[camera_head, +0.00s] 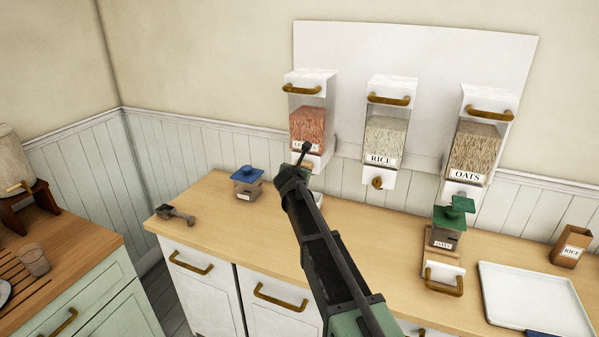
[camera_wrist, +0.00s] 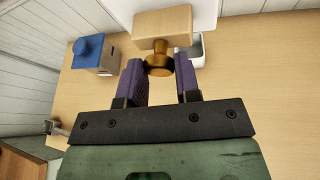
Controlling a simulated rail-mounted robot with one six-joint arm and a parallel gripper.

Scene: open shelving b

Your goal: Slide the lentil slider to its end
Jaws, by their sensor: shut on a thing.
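The lentil dispenser (camera_head: 307,122), filled with reddish lentils, is the leftmost of the three on the white wall board. Its label is partly covered by my arm. In the wrist view the lentil slider (camera_wrist: 163,24) is a pale wooden block with a brass knob (camera_wrist: 158,70) on its near face. My gripper (camera_wrist: 160,62) is shut on that knob, with a purple-padded finger on each side. In the head view my arm hides the fingers and most of the slider.
Rice (camera_head: 386,138) and oats (camera_head: 477,147) dispensers hang to the right. A blue-lidded container (camera_wrist: 93,54) stands on the counter, left of my gripper. A white dish (camera_wrist: 192,47) lies below the slider. A green-lidded container (camera_head: 449,225) and white tray (camera_head: 535,300) are at right.

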